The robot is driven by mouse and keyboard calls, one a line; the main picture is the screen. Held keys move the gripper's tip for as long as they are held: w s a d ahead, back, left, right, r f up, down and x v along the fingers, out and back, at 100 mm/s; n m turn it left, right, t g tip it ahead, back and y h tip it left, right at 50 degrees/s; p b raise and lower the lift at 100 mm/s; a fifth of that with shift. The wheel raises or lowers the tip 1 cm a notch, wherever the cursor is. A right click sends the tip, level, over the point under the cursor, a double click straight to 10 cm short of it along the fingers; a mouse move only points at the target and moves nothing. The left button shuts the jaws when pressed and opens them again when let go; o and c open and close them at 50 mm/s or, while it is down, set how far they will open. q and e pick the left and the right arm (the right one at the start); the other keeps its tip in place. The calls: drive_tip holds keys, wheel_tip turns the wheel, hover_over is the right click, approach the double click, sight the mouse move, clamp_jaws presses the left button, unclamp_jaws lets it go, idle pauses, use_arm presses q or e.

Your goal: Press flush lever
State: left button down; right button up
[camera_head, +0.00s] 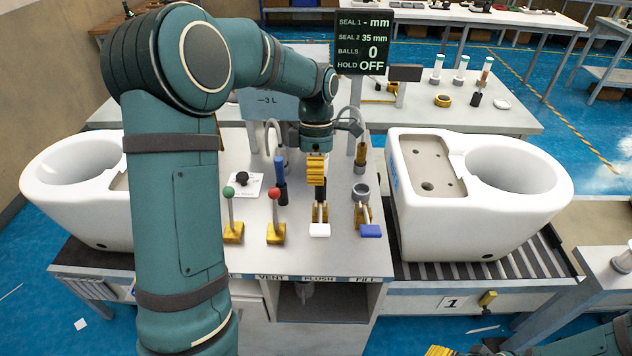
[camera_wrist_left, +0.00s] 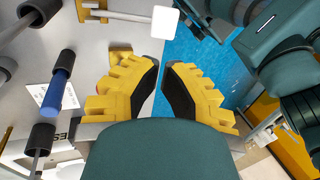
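The flush lever shows in the head view as a white end pad (camera_head: 319,230) on a rod above a yellow base, over the FLUSH label on the workstation. In the left wrist view a white pad (camera_wrist_left: 165,22) on a rod shows beyond the fingertips. My left gripper (camera_head: 316,178) points down above and behind the flush pad, apart from it. In the left wrist view its yellow fingers (camera_wrist_left: 161,66) have a narrow empty gap between them. Only a yellow bit of my right gripper (camera_head: 440,351) shows at the bottom edge.
A blue-padded lever (camera_head: 369,230) stands close on the right. Red-knobbed (camera_head: 274,194) and green-knobbed (camera_head: 228,192) levers stand on the left. White toilets (camera_head: 490,220) flank the workstation. A display (camera_head: 364,43) reads seal 2 35 mm, balls 0, hold OFF.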

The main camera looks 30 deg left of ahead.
sight(316, 229)
use_arm(q)
drive_tip(key=b+x, duration=0.1)
drive_tip(key=x, duration=1)
drive_tip(key=shift+d+f, duration=0.1)
drive_tip(key=shift+f, duration=0.2)
use_arm(e)
drive_tip(key=shift+s+f, duration=0.15)
drive_tip(key=shift+f, duration=0.75)
use_arm(q)
drive_tip(key=shift+s+f+b, duration=0.1)
drive_tip(key=shift+b, duration=0.3)
use_arm(e)
drive_tip(key=shift+a+f, duration=0.1)
drive_tip(key=shift+f, duration=0.05)
